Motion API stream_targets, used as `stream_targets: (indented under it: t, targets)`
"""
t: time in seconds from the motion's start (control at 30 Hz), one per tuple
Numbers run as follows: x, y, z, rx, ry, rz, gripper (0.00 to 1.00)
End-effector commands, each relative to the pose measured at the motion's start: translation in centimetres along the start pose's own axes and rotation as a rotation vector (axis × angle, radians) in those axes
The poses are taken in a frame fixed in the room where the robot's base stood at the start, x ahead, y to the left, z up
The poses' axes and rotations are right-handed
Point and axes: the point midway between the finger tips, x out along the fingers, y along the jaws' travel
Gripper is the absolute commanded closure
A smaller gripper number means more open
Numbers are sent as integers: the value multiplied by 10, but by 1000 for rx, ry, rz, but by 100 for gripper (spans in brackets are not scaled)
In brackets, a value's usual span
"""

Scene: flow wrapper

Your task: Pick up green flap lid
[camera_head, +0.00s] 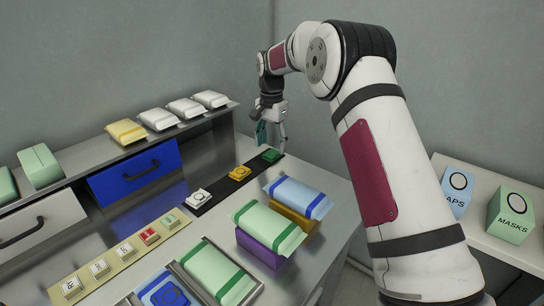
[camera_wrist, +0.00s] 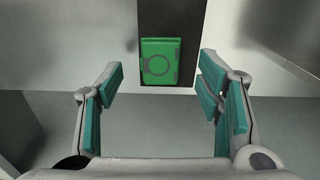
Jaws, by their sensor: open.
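The green flap lid (camera_head: 271,155) is a small green block with a circle on its top. It lies at the far end of a black strip on the bench. In the wrist view the green flap lid (camera_wrist: 160,61) sits ahead of the fingers, roughly centred between them and apart from both. My gripper (camera_head: 270,138) is above the bench near the lid. In the wrist view my gripper (camera_wrist: 163,90) is open, with its teal finger pads wide apart and nothing between them.
The black strip (camera_head: 222,185) also holds a yellow block (camera_head: 239,173) and a white block (camera_head: 200,198). Wrapped packs (camera_head: 298,194) lie nearer on the bench. A steel shelf (camera_head: 84,153) with several packs and a blue drawer (camera_head: 136,172) stands at the left.

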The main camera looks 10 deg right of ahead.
Motion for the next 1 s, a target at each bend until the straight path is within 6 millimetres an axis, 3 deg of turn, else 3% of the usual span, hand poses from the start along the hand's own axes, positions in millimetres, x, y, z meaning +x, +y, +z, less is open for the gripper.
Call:
stream_targets:
  t: [0.13,0.4,0.6,1.0]
  targets:
    - [23,-1,0,-1,-2,1,40]
    - [28,-1,0,-1,0,0,40]
    - [28,-1,0,-1,0,0,74]
    - [23,-2,0,-1,1,-1,74]
